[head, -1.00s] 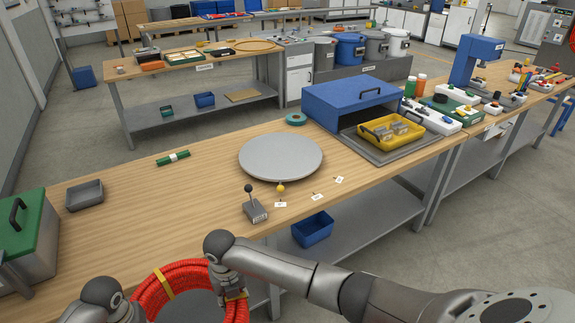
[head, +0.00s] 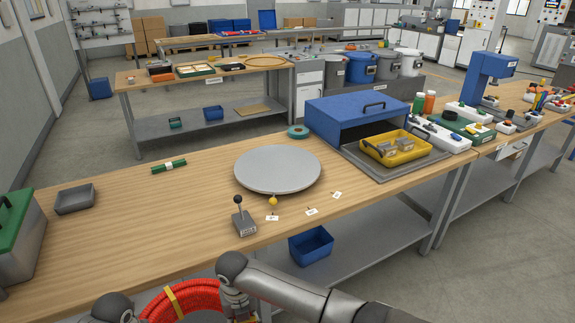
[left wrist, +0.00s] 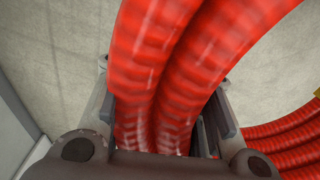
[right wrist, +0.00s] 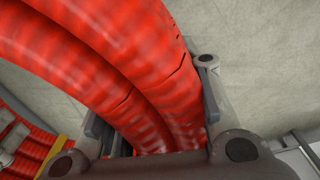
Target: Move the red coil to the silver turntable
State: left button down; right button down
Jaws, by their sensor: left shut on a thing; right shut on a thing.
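The red coil (head: 190,297) of corrugated conduit, with a yellow tie, is at the bottom of the head view, in front of the table and partly cut off. The left gripper (left wrist: 165,125) is shut on the coil, which passes between its fingers. The right gripper (right wrist: 160,130) is shut on the coil's other side. In the head view the right gripper (head: 240,300) is at the coil's right edge; the left fingers are out of frame. The silver turntable (head: 277,169) is a bare round disc on the wooden table, beyond the coil.
A lever box (head: 243,223), a yellow knob (head: 273,201) and small labels stand before the turntable. A blue box (head: 350,121) and yellow tray (head: 398,150) are to its right. A grey tray (head: 75,199) and green-lidded box (head: 18,240) are left. The table's left-middle is mostly clear.

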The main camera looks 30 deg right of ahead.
aim_at(280, 168)
jog(key=k+l, duration=0.1)
jog(key=l, duration=1.5)
jog(key=k+l, duration=0.15)
jog(key=l, duration=0.65)
